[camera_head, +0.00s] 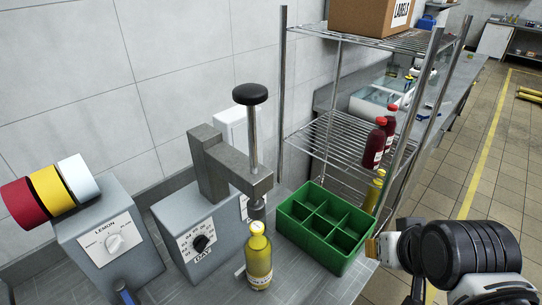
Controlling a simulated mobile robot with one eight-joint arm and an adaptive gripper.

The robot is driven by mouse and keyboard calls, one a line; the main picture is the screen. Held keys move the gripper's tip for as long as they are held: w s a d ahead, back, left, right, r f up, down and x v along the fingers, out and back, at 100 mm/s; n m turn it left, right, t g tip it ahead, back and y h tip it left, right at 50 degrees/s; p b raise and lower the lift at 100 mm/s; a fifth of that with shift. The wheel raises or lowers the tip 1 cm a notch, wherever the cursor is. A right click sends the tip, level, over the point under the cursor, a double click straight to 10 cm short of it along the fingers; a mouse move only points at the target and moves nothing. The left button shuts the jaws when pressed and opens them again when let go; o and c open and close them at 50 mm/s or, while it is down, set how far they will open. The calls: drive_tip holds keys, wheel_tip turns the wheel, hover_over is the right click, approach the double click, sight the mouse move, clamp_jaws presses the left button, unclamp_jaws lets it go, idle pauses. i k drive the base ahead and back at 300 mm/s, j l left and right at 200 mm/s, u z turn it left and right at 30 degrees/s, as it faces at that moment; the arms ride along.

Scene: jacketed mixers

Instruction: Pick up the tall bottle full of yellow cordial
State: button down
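A bottle full of yellow cordial (258,258) with a yellow cap and a pale label stands upright on the grey bench, under the head of a lever press (235,180). Another yellow bottle (374,192) is partly hidden behind a shelf post, low on the wire rack; I cannot tell which of the two is taller. My arm comes in at the lower right, apart from both bottles.
A green divided crate (287,222) stands just right of the front bottle, its visible compartments empty. A grey box with a dial (185,252) is at its left. Dark red bottles (375,145) stand on the wire rack (340,135). Tiled floor lies open at right.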

sight(257, 247)
drive_tip(key=l+u, duration=0.2)
drive_tip(key=l, duration=0.2)
drive_tip(key=k+l+u, duration=0.2)
drive_tip(key=l, duration=0.25)
drive_tip(key=l+u, duration=0.2)
drive_tip(key=l, duration=0.2)
